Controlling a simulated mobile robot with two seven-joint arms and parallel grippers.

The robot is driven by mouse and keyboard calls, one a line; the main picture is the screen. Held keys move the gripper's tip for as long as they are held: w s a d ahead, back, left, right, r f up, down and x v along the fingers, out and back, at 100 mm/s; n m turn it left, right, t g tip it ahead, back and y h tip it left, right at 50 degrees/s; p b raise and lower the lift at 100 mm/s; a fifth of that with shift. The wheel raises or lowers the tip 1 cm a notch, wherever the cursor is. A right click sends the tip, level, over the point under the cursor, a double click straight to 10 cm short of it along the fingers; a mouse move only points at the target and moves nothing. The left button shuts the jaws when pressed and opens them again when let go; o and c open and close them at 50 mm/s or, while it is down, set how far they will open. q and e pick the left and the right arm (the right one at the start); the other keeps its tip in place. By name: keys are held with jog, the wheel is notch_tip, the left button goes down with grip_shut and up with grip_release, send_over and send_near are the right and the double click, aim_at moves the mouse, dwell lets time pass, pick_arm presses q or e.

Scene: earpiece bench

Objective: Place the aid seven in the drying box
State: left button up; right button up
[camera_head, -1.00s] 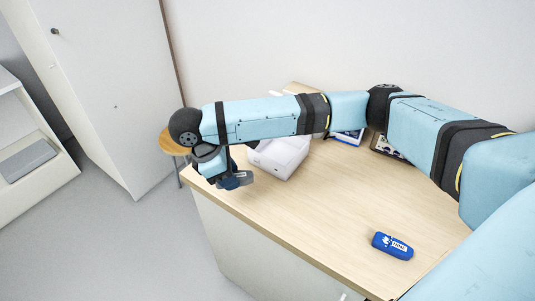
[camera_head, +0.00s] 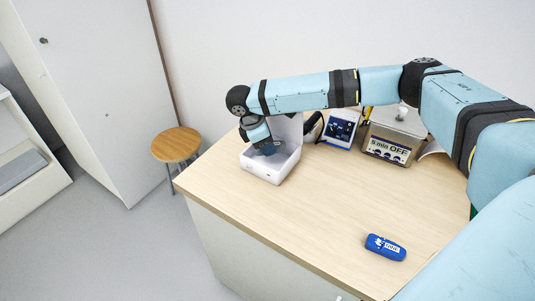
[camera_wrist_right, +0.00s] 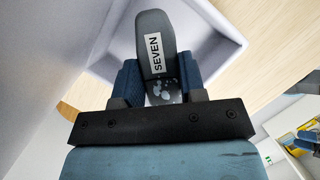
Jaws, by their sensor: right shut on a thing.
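The aid seven (camera_wrist_right: 153,30) is a dark grey piece with a white label reading SEVEN, seen in the right wrist view. My right gripper (camera_wrist_right: 160,72) is shut on it, with a blue finger on each side. In the head view my right gripper (camera_head: 267,149) is over the open drying box (camera_head: 262,174), a white box with its lid (camera_head: 288,127) raised at the back. The box's white walls surround the aid in the wrist view. I cannot tell whether the aid touches the box floor.
A blue case (camera_head: 385,247) lies at the front right of the table (camera_head: 300,220). A blue-framed card (camera_head: 341,128) and a container with a "5 min OFF" sign (camera_head: 388,149) stand at the back. A stool (camera_head: 176,144) is left of the table. The table's middle is clear.

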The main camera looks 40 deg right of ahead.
aim_at(267, 162)
notch_tip(267, 162, down, 4)
jog(key=shift+r, duration=0.25)
jog(key=shift+w+d+f, duration=0.1)
jog(key=shift+d+f, duration=0.1)
jog(key=shift+f, duration=0.3)
jog(key=o, duration=0.9)
jog(key=shift+f, duration=0.1)
jog(key=v, duration=1.2)
jog(key=shift+r, duration=0.2)
